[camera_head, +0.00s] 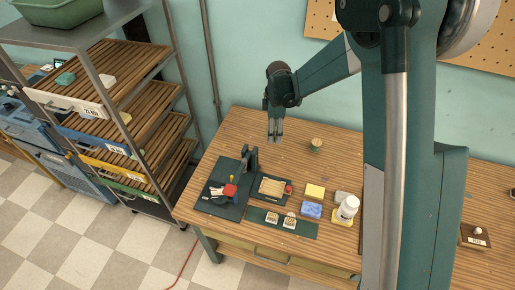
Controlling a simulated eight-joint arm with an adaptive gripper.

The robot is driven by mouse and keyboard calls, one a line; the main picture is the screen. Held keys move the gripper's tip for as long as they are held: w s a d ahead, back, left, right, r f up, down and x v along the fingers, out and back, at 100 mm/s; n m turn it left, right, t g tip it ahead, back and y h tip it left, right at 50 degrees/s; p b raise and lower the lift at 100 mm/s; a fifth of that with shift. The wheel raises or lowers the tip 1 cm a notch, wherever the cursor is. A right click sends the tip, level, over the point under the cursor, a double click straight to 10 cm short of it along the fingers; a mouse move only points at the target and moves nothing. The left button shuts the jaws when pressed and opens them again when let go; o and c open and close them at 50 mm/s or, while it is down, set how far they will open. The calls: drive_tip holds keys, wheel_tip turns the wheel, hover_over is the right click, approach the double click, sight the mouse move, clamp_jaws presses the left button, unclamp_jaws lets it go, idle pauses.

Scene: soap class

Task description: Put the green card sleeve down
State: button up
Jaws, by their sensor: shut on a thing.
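My gripper (275,138) hangs above the back left part of the wooden table, pointing down, with its fingers close together. It is shut on the green card sleeve, but the sleeve is too small and too much like the dark green fingers to make out its shape. The gripper is behind the dark upright post (250,160) and to its right. It appears to be above the tabletop; I cannot tell the exact height.
A small round pot (316,145) stands right of my gripper. A slatted rack (150,130) stands left.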

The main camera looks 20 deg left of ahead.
drive_tip(key=s+a+n+p, duration=0.1)
drive_tip(key=s+a+p, duration=0.1)
drive_tip(key=a+p, duration=0.4)
drive_tip(key=shift+s+a, duration=0.35)
drive_tip(key=shift+a, duration=0.1)
drive_tip(key=shift+f+p, duration=0.4)
drive_tip(key=shift+f, duration=2.5)
drive_tip(key=shift+f, duration=0.15)
drive_tip(key=shift+f+p, duration=0.3)
drive_tip(key=shift+f, duration=1.65)
drive_tip(key=shift+f, duration=0.15)
